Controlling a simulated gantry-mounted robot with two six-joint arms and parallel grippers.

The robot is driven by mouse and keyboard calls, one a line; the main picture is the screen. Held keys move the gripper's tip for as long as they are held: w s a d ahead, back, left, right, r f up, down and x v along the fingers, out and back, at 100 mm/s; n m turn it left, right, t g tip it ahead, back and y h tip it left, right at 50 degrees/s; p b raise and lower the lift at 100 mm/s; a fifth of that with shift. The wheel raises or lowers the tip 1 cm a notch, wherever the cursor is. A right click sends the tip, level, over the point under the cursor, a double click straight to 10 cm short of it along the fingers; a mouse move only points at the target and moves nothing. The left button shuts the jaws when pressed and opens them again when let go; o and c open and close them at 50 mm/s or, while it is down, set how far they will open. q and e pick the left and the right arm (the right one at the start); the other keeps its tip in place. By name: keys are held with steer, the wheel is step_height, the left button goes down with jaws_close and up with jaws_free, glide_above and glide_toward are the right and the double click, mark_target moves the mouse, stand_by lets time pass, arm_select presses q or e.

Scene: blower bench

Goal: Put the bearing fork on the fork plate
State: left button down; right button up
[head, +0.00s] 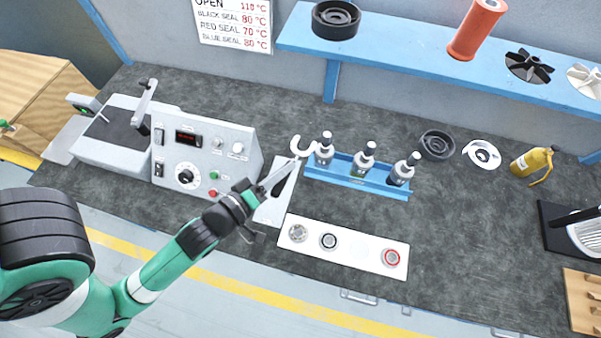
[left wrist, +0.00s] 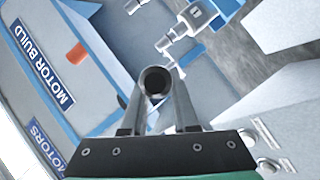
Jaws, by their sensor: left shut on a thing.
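The bearing fork (head: 303,146) has a white open C-shaped head, which shows just beyond the tips of my left gripper (head: 282,173). That gripper is shut on its handle and holds it out over the bench, near the blue bottle rack. In the left wrist view, a round, dark-ended grey tube (left wrist: 157,80) sits between the fingers; it looks like the end of the fork's handle. A pale plate with a dark strip (head: 270,211), probably the fork plate, lies beside the control box, partly under the gripper. My right gripper is not in view.
The grey control box (head: 203,154) stands left of the gripper. A blue rack (head: 357,183) holds bottles to the right. A white strip (head: 345,249) carries several bearings in front. A blue shelf (head: 420,62) runs along the back. Bare bench lies right of the strip.

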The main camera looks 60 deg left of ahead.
arm_select(q)
steer(key=n+y+b, duration=0.1)
steer(key=y+b, duration=0.1)
steer(key=b, duration=0.4)
glide_above(272, 198)
step_height(272, 198, down, 6)
steer(key=shift+n+g, duration=0.3)
step_height(272, 198, down, 10)
steer(key=b, duration=0.6)
steer(key=shift+w+f, duration=0.1)
steer(key=shift+f, duration=0.15)
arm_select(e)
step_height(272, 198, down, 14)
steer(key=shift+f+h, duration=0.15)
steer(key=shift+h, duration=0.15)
arm_select(q)
steer(key=shift+f, duration=0.15)
steer(key=c, duration=1.1)
jaws_free()
steer(key=shift+f+b, duration=0.1)
steer(key=shift+b, duration=0.2)
steer(key=o, duration=0.4)
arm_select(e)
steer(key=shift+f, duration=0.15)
